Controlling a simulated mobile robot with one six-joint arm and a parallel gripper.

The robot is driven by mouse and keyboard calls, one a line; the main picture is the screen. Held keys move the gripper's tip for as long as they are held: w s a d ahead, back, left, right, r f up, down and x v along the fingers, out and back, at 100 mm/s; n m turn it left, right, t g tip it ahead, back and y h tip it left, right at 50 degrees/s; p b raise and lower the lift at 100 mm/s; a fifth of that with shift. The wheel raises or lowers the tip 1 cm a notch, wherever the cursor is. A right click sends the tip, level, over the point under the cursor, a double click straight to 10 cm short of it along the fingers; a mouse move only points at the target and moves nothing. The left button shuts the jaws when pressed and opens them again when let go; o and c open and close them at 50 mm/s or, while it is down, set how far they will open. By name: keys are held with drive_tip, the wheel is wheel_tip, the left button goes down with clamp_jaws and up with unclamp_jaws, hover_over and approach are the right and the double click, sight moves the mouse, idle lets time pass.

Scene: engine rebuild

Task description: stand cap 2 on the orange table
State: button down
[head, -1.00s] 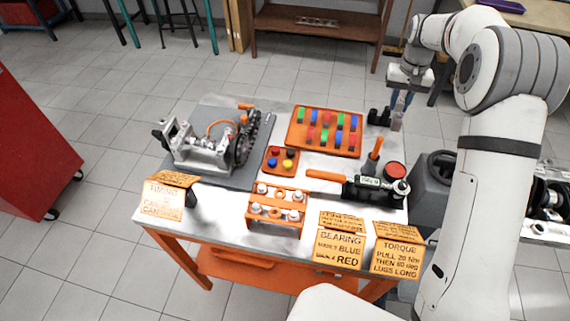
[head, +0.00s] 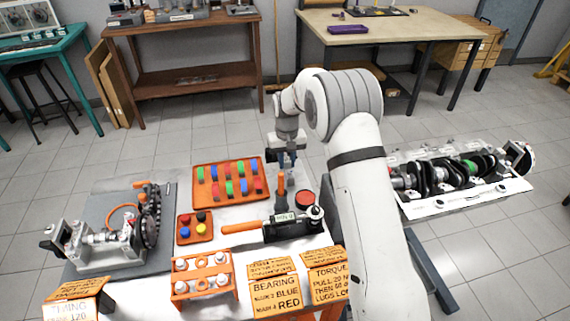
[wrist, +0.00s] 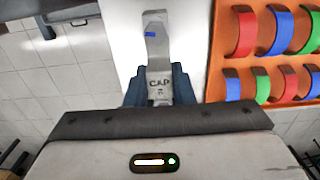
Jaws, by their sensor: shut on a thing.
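My gripper (head: 286,160) is at the far right corner of the orange table (head: 236,212), which has a whitish top and orange frame. Cap 2 is between the blue fingers, over the white tabletop beside the orange tray. In the head view the cap is small and partly hidden by the fingers. I cannot tell whether it touches the top.
An orange tray of coloured bearing shells (head: 226,181) lies left of my gripper. A torque wrench (head: 285,226), a screwdriver (head: 281,190) and a red-topped round item (head: 305,198) are in front. An engine block with crankshaft (head: 455,180) stands to the right.

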drive_tip(key=shift+f, duration=0.9)
drive_tip(key=shift+f, duration=0.1)
drive_tip(key=c, duration=1.2)
unclamp_jaws()
drive_tip(key=shift+c, duration=0.2)
